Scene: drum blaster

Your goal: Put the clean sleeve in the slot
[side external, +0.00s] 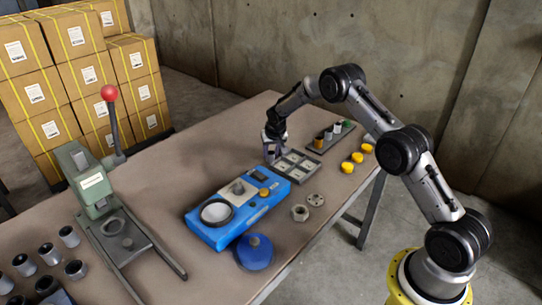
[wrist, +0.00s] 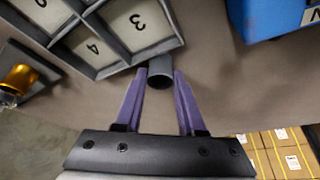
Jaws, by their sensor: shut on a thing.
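My gripper (side external: 272,150) is at the left end of a grey divided tray (side external: 277,168) on the table. In the wrist view its two purple fingers (wrist: 159,85) are shut on a dark grey hollow sleeve (wrist: 160,74). The sleeve is beside the outer wall of the tray (wrist: 155,52), near the corner of the compartment marked 3, not inside any compartment. I cannot tell whether it touches the wall. A compartment marked 4 lies beside the 3. The sleeve is hidden behind the fingers in the side view, and I cannot tell whether it is clean.
A blue device (side external: 240,215) stands just in front of the tray. A green lever press (side external: 95,185) and several dark sleeves (side external: 48,253) are at the left. Table behind the gripper is clear.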

